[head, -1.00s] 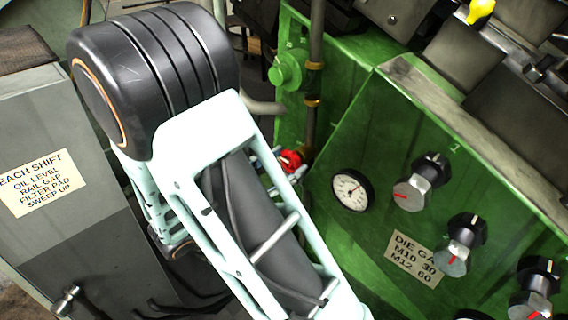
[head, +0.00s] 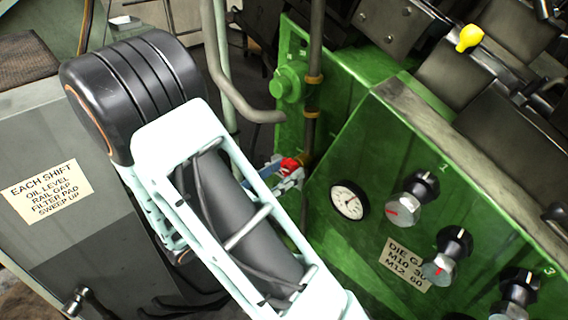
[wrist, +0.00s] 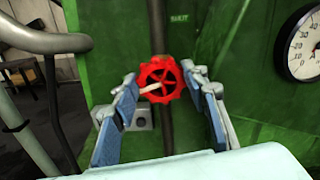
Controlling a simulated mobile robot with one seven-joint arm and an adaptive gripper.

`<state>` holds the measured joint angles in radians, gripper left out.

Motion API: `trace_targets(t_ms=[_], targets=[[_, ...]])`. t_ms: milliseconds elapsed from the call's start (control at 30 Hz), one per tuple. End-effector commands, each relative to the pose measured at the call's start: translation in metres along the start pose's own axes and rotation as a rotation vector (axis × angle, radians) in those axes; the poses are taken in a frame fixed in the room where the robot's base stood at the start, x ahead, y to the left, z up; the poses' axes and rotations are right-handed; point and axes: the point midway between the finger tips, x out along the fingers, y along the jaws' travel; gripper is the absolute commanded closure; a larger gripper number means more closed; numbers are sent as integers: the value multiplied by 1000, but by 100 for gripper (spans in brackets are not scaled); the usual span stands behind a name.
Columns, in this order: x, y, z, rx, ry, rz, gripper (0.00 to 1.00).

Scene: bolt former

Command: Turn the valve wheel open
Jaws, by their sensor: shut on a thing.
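The red valve wheel (wrist: 162,80) is round and spoked, on a dark vertical pipe in front of a green panel. In the head view the wheel (head: 289,164) is small and partly covered by my gripper (head: 281,172). In the wrist view my gripper (wrist: 166,78) has one blue-padded finger on each side of the wheel, and it is shut on the wheel. The exact contact at the fingertips is hard to make out. A pale bar crosses the wheel's left part.
A grey cabinet (head: 60,135) with a notice stands left. A bent grey pipe (head: 245,105) runs above the wheel.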

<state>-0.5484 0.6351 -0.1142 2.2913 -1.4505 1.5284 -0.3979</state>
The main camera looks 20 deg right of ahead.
Motion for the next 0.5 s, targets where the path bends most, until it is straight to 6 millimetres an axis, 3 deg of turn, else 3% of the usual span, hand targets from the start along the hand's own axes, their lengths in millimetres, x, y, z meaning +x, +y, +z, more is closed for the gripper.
trace_targets(t_ms=[500], targets=[[0, 1, 1, -245, 0, 0, 83]])
